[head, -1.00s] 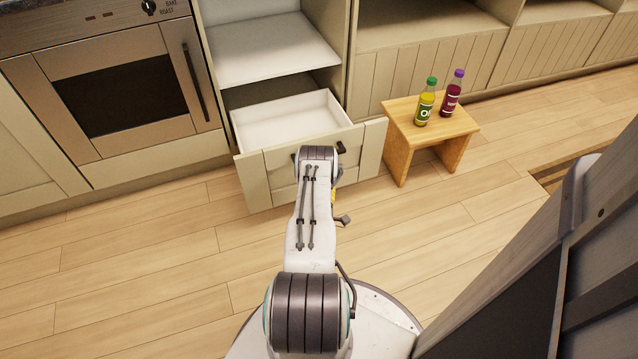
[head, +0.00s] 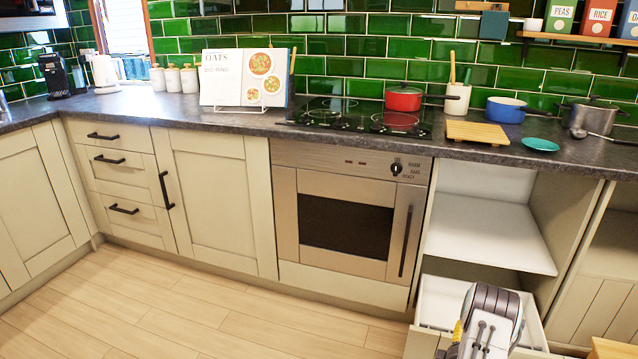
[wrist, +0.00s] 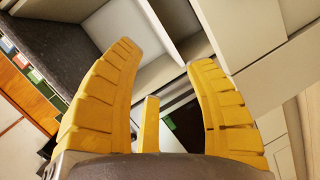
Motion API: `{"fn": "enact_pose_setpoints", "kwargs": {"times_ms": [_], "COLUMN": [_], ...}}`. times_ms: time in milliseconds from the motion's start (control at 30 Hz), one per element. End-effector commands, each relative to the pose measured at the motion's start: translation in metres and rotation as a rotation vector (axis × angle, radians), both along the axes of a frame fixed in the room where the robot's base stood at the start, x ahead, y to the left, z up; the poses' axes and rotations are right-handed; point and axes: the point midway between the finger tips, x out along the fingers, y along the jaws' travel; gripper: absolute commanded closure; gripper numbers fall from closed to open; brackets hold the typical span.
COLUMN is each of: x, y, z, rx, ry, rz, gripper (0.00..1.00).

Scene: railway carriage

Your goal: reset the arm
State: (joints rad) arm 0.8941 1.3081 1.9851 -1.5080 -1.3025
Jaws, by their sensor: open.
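In the head view my arm is at the bottom right, in front of the open drawer (head: 437,302); the gripper itself is mostly hidden there, with only a bit of yellow showing. The drawer stands pulled out below an open white shelf (head: 487,235), and what I see of its inside is empty.
An oven (head: 345,215) with a closed door stands left of the drawer. On the counter (head: 220,122) are a red pan (head: 403,99), a blue pot (head: 507,110), a wooden board (head: 480,132) and a cookbook (head: 228,80). A wooden stool (head: 612,349) edges in at bottom right. The floor at left is clear.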

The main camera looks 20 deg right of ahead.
Motion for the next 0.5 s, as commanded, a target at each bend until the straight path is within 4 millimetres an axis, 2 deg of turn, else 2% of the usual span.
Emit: {"fn": "enact_pose_setpoints", "kwargs": {"times_ms": [33,200,333,500], "x": [0.020,0.067,0.091,0.107], "y": [0.006,0.039,0.075,0.132], "z": [0.036,0.108,0.163,0.235], "rx": [0.041,0.221,0.358,0.528], "ry": [-0.014,-0.036,-0.038,-0.024], "rz": [0.025,0.081,0.111,0.134], "gripper": [0.51,0.51,0.51,0.51]}}
